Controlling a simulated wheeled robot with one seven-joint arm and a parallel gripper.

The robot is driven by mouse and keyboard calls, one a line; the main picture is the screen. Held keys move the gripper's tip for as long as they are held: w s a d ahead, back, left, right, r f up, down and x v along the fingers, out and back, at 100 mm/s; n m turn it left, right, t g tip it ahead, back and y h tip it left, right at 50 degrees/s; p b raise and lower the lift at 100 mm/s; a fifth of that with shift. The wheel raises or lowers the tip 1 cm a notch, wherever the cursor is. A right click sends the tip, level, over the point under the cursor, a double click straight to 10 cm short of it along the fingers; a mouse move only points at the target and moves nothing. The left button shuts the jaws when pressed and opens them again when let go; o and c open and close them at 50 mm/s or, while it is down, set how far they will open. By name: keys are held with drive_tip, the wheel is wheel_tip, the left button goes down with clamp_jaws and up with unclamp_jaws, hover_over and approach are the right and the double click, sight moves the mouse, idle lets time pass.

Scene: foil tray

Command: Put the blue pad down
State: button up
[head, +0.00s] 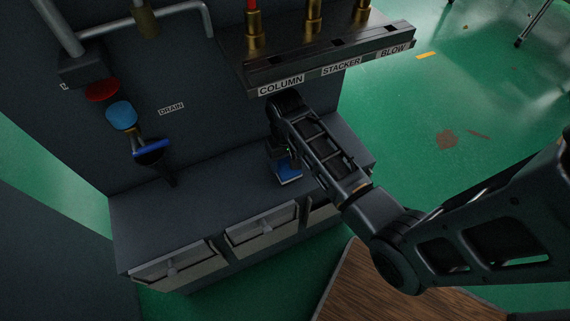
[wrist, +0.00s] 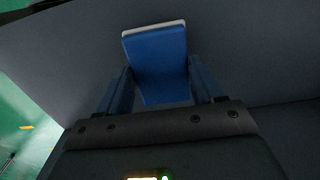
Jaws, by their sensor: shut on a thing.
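The blue pad (wrist: 158,62) is a flat blue block with a pale edge along its far side. In the wrist view it sits between the two fingers of my gripper (wrist: 160,88), which is shut on it. In the head view the pad (head: 289,173) shows beneath my gripper (head: 287,161), at the grey cabinet top (head: 230,190). My arm hides part of the pad and gripper there. I cannot tell whether the pad touches the surface.
A shelf (head: 330,62) labelled COLUMN, STACKER and BLOW overhangs my gripper. A blue-handled valve (head: 152,148) and a DRAIN label (head: 171,109) are at the left. Drawers (head: 262,232) line the cabinet front. The cabinet top left of the pad is clear.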

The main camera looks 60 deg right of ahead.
sight(285, 163)
drive_tip(key=shift+w+f+p, duration=0.1)
drive_tip(key=shift+f+p, duration=0.2)
drive_tip(key=shift+f, duration=1.3)
drive_tip(key=o, duration=1.4)
drive_tip(key=shift+d, duration=0.1)
drive_tip(key=shift+c, duration=0.2)
